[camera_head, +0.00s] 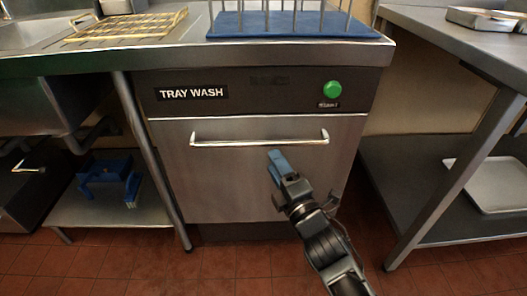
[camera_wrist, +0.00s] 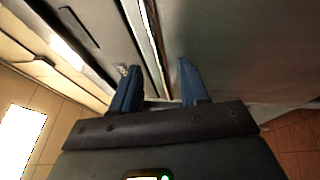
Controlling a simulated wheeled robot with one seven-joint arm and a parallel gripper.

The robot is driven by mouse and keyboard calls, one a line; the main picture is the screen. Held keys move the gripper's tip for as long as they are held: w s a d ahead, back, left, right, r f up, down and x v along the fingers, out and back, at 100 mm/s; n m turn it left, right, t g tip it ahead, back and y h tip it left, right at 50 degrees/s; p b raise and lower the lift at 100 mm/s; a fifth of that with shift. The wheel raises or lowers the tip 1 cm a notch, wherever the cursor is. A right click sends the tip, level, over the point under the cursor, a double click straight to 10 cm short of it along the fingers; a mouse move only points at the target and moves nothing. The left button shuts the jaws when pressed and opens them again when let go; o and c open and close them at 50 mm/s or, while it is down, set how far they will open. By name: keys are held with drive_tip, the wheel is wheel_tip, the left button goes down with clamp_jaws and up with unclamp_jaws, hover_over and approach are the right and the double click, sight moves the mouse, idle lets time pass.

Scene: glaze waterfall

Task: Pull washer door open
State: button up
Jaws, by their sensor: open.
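The washer (camera_head: 260,189) is a steel front with a dark panel lettered "TRAY WASH". Its door is shut, with a light bar handle (camera_head: 258,141) running across the top. My gripper (camera_head: 277,162) is in front of the door, below the right half of the handle. In the wrist view the two blue fingers of my gripper (camera_wrist: 157,92) are apart. A bright bar that looks like the handle (camera_wrist: 150,35) runs up from the gap between them. I cannot tell whether the fingers touch it.
A green button (camera_head: 332,89) is on the panel. A blue mat (camera_head: 300,25) with a wire rack lies on the counter above. A steel table (camera_head: 465,38) stands at the right, with a tray (camera_head: 498,183) on its lower shelf. Blue items (camera_head: 108,178) sit on a low shelf at left.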

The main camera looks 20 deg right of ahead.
sight(263, 144)
drive_tip(key=w, duration=0.2)
drive_tip(key=w+r, duration=0.1)
drive_tip(key=w, duration=0.4)
drive_tip(key=shift+w+a+r+p, duration=0.1)
drive_tip(key=shift+w+r+p, duration=0.15)
drive_tip(key=shift+p, duration=0.15)
clamp_jaws()
